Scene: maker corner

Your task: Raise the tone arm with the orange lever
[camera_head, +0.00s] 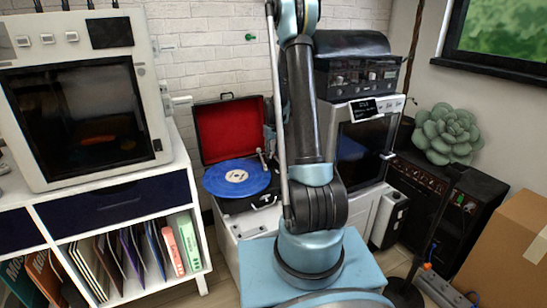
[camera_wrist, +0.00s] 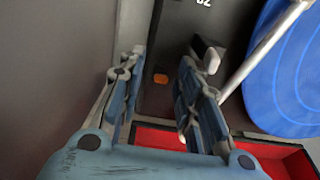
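The record player's open red lid (camera_head: 230,128) and blue record (camera_head: 237,177) show left of my arm in the head view. The pale tone arm (camera_head: 263,160) is at the record's right side there. In the wrist view, the tone arm (camera_wrist: 262,48) runs along the edge of the blue record (camera_wrist: 290,85). A small orange lever (camera_wrist: 161,78) shows on the dark deck, in the gap between my fingers. My gripper (camera_wrist: 161,62) is open, with one finger on each side of the lever in the picture. I cannot tell its height above the deck. The head view hides my gripper behind my arm.
A grey-white tone arm part (camera_wrist: 207,55) is close to the right fingertip. The lid's red lining (camera_wrist: 270,155) lies along the lower right of the wrist view. A white cabinet machine (camera_head: 85,100) stands left, and a dark-windowed machine (camera_head: 362,150) stands right.

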